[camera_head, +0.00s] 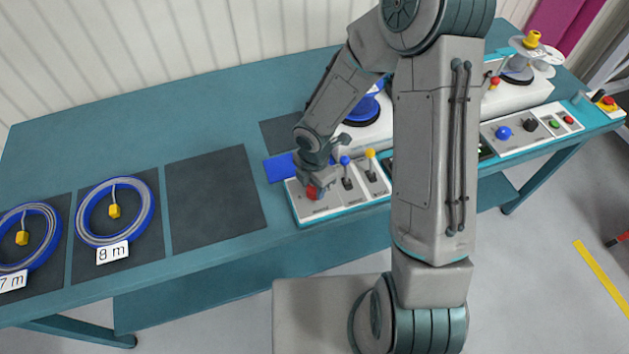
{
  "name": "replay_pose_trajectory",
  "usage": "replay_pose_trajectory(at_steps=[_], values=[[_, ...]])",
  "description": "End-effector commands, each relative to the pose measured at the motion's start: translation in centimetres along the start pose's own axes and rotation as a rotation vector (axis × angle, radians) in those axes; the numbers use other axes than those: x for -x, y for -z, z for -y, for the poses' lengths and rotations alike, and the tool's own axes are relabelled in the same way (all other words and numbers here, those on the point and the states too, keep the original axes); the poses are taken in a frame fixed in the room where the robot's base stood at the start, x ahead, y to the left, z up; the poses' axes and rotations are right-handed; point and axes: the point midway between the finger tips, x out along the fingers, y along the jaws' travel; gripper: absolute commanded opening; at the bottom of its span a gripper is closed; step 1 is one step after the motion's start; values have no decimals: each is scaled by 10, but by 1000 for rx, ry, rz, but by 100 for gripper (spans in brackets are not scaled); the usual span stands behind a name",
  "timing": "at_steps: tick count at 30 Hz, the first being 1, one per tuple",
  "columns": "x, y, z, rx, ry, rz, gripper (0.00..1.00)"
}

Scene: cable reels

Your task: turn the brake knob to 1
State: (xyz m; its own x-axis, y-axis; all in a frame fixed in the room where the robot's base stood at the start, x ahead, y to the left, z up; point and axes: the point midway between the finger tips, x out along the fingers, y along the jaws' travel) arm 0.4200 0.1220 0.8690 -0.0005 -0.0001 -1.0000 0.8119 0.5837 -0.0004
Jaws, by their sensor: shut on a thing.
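My gripper (313,186) points down at the left end of the control panel (331,206). It is shut on a red knob (313,193) there, which it partly covers. The print beside the knob is too small to read, so I cannot tell its setting or confirm from its label that it is the brake knob. A blue-topped lever (346,163) and a yellow-topped lever (370,156) stand just right of my gripper on the same panel.
My arm hides the bench's middle. A right panel has a blue knob (503,132), a black knob (530,124) and buttons. Blue coils (79,222) lie on dark mats at left; one mat (214,200) is empty. A blue reel (366,107) is behind my arm.

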Motion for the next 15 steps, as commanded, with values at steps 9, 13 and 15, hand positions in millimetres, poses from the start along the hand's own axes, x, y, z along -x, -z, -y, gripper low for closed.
replay_pose_trajectory(at_steps=[9, 13, 15], values=[[2, -1, -1, 143, -3, 1, 14], [1, -1, -1, 169, -3, 2, 14], [1, -1, -1, 176, -3, 2, 14]])
